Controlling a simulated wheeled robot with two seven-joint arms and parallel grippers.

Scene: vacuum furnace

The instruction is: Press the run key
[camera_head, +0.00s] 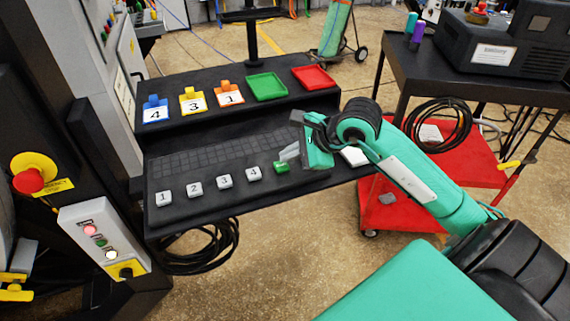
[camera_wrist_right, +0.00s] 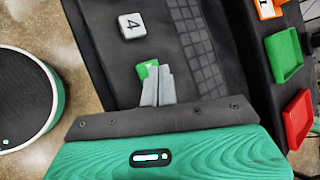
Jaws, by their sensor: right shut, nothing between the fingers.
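A small green key (camera_head: 281,167), which looks like the run key, sits on the black console at the right end of the row of numbered keys. It also shows in the right wrist view (camera_wrist_right: 144,66), partly hidden behind my fingertips. My right gripper (camera_head: 288,153) is shut and empty, its grey fingers pointing at the green key. In the right wrist view the fingertips (camera_wrist_right: 158,72) overlap the key's edge; I cannot tell whether they touch it. My left gripper is not in view.
White keys 1 (camera_head: 163,198), 2, 3 and 4 (camera_head: 254,173) line up left of the green key. A white key (camera_head: 354,156) lies behind my right arm. Numbered tags, a green tray (camera_head: 266,86) and a red tray (camera_head: 313,77) sit on the upper shelf.

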